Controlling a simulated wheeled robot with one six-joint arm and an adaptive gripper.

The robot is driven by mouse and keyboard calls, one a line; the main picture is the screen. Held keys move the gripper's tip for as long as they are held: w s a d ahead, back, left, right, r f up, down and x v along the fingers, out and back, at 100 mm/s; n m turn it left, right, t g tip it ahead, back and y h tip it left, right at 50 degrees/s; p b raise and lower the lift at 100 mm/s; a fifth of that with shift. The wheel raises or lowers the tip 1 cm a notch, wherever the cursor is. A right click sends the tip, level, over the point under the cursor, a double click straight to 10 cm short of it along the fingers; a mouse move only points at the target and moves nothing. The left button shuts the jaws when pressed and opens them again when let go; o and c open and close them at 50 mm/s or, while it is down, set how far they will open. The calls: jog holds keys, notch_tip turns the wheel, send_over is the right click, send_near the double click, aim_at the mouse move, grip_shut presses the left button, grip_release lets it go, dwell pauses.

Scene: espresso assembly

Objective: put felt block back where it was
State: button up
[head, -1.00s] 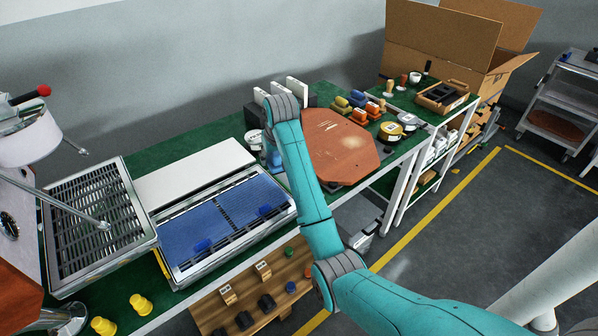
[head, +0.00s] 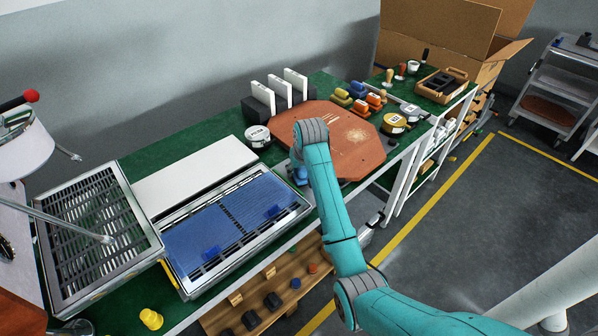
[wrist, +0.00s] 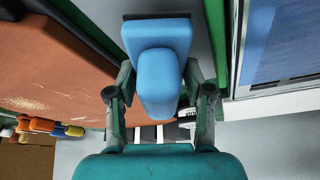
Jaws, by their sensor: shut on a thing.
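My gripper (wrist: 161,96) is shut on a blue block with a raised rounded grip, which I take as the felt block (wrist: 158,40). The fingers are on either side of the grip, and the wider flat base is beyond them. In the head view, a bit of the blue block (head: 299,175) shows left of my wrist, between the brown eight-sided board (head: 350,145) and the blue-topped tray (head: 225,222). My arm hides the fingers there. Whether the block touches the surface below cannot be told.
White slabs (head: 277,92) stand in a dark rack behind the board, with a round white-topped item (head: 257,136) nearby. Yellow, orange and blue blocks (head: 358,89) and a yellow tape measure (head: 394,123) sit at its far right. A white panel (head: 195,167) lies behind the tray.

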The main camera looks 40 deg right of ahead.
aim_at(304, 181)
jog(key=shift+f, duration=0.55)
jog(key=shift+f, duration=0.15)
jog(key=o, duration=0.8)
jog(key=shift+o, duration=0.2)
jog(key=v, duration=1.2)
